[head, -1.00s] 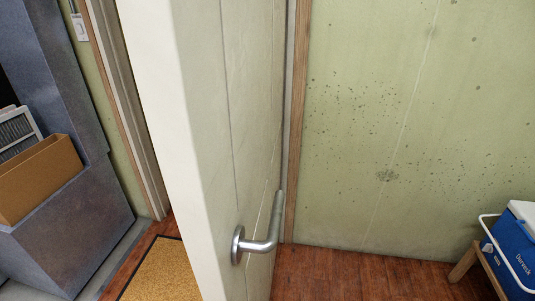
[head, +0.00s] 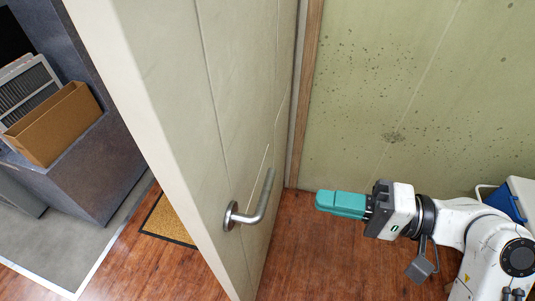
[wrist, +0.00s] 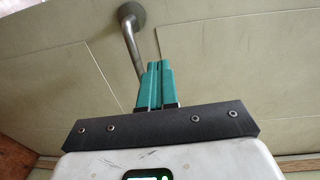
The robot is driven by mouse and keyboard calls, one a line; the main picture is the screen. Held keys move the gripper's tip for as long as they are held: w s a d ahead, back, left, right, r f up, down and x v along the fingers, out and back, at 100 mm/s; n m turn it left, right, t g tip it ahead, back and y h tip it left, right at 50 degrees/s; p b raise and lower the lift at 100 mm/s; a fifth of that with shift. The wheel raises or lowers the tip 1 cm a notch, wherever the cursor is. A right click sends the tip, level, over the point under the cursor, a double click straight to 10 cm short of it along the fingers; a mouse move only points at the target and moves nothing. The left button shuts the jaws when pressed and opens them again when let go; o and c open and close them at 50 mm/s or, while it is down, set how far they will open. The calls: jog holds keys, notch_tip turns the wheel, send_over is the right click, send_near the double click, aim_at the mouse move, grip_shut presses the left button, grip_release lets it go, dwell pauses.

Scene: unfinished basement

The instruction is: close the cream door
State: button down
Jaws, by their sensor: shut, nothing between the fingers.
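The cream door (head: 165,85) stands ajar in the head view, its free edge towards me and its face turned to the right. A silver lever handle (head: 250,208) is on that face; it also shows in the wrist view (wrist: 130,25), beyond the fingertips. My gripper (head: 318,201) has teal fingers, shut and empty, pointing left at the door's face. In the head view a gap shows between the fingertips and the handle. In the wrist view the fingers (wrist: 153,65) overlap the handle's lower end; I cannot tell contact there.
A green speckled wall (head: 420,90) stands behind my gripper. A blue cooler (head: 506,203) is at the right, partly behind my arm. Left of the door are a yellow mat (head: 168,222) and a cardboard box (head: 55,125) on a grey unit. Bare wooden floor (head: 310,265) lies right of the door.

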aim_at(229, 173)
jog(key=shift+y, duration=0.5)
jog(key=x, duration=0.4)
jog(key=r+p+x, duration=0.1)
jog(key=x, duration=0.4)
jog(key=r+p+x, duration=0.1)
jog(key=x, duration=0.3)
jog(key=shift+s+a+r, duration=0.1)
jog(key=shift+a+r, duration=0.1)
jog(key=shift+a, duration=0.2)
jog(key=shift+a, duration=0.1)
